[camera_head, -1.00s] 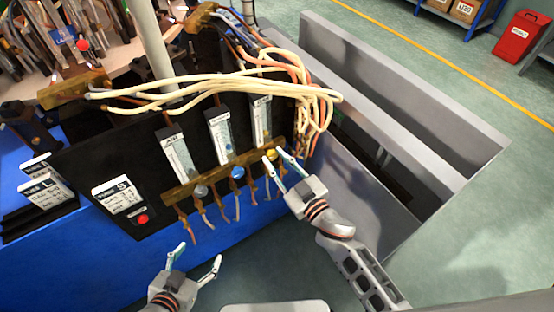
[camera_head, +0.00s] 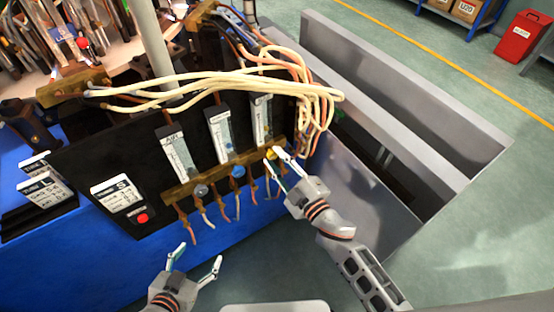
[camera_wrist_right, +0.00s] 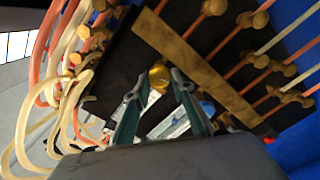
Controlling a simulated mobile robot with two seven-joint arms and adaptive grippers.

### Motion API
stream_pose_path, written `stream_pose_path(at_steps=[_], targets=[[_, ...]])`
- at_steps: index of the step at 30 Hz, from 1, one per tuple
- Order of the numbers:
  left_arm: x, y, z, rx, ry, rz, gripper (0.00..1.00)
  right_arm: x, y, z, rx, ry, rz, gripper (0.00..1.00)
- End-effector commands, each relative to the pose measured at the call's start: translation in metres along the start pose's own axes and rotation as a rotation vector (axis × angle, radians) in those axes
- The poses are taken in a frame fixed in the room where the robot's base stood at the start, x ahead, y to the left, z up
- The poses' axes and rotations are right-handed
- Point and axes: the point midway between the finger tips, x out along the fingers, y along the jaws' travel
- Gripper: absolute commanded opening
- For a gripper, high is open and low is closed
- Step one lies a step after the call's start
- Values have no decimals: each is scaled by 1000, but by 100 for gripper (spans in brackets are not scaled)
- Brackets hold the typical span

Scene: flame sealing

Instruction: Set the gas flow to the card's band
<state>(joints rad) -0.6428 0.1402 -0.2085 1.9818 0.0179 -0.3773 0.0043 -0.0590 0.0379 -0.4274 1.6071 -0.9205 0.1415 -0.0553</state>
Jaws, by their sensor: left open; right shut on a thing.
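Three upright flow meters stand on a black panel: left (camera_head: 181,157), middle (camera_head: 220,132) and right (camera_head: 262,117). A grey knob (camera_head: 201,190) and a blue knob (camera_head: 238,171) sit on the brass bar below them. My right gripper (camera_head: 273,153) is shut on the yellow knob (camera_wrist_right: 159,77) under the right meter; the fingers mostly cover it in the head view. A white card (camera_head: 117,194) marked S is on the panel's left part. Its small print and the meter readings are too small to read. My left gripper (camera_head: 197,254) is open and empty in front of the panel.
Cream and orange hoses (camera_head: 290,85) arch over the panel and hang at its right side. A red button (camera_head: 142,217) is below the S card. Another card (camera_head: 46,188) stands at the left. A grey metal trough (camera_head: 400,130) lies to the right.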

Motion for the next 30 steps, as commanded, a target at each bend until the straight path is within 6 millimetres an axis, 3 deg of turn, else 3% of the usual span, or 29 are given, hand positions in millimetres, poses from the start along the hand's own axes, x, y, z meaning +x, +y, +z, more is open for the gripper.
stream_pose_path(at_steps=[14, 15, 16, 30], targets=[[0, -1, -1, 1, 2, -2, 67, 0, 0, 0, -14, 0, 0, 3], [0, -1, -1, 0, 2, -2, 67, 0, 0, 0, -14, 0, 0, 32], [0, -1, -1, 0, 2, -2, 67, 0, 0, 0, -13, 0, 0, 40], [1, -3, -3, 2, 7, -4, 67, -9, -1, 0, -13, -1, -1, 41]])
